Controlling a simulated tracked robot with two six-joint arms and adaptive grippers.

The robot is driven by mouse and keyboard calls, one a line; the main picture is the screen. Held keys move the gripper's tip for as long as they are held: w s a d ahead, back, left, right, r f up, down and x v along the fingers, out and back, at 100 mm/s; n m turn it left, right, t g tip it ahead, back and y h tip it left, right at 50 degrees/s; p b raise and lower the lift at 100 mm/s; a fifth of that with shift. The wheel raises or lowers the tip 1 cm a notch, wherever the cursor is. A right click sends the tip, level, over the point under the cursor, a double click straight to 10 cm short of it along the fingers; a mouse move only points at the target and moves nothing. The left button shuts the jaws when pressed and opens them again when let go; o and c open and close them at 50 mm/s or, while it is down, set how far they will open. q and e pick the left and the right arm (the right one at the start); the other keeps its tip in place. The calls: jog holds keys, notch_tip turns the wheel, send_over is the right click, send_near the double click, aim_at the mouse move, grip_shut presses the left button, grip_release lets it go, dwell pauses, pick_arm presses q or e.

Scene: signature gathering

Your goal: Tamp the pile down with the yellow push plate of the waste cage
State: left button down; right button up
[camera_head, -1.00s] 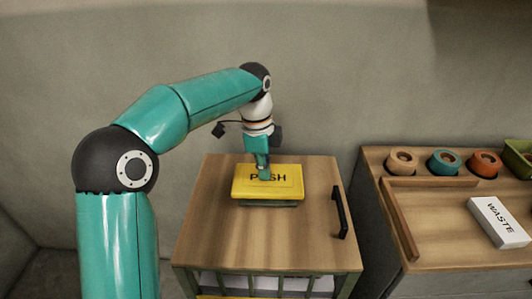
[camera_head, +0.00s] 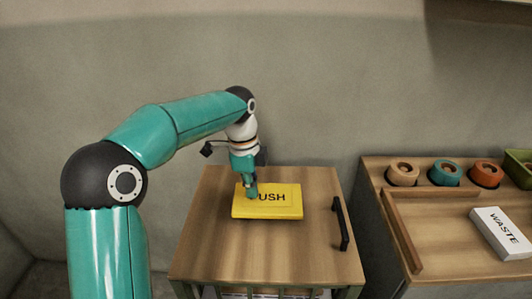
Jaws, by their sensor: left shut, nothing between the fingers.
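The yellow push plate (camera_head: 282,207), lettered "PUSH", sits on the wooden top of the waste cage (camera_head: 205,240). My left gripper (camera_head: 252,196) points down over the left part of the plate and covers the first letter. It is shut and empty, with its tips at or very near the plate's surface; I cannot tell whether they touch. The barred front of the cage shows only at the bottom edge, with some pale material behind the bars. The pile is mostly hidden. My right gripper is not in view.
A black handle (camera_head: 341,223) stands on the right of the cage top. To the right, a wooden counter (camera_head: 440,258) holds a white block marked "WASTE" (camera_head: 501,232), several round rolls (camera_head: 445,173) and a green bin (camera_head: 519,167). A wall stands behind.

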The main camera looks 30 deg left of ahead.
pick_arm(q)
jog(key=shift+r, duration=0.25)
notch_tip(320, 180, up, 11)
jog(key=a, duration=0.1)
jog(key=shift+s, duration=0.25)
dwell(0.7)
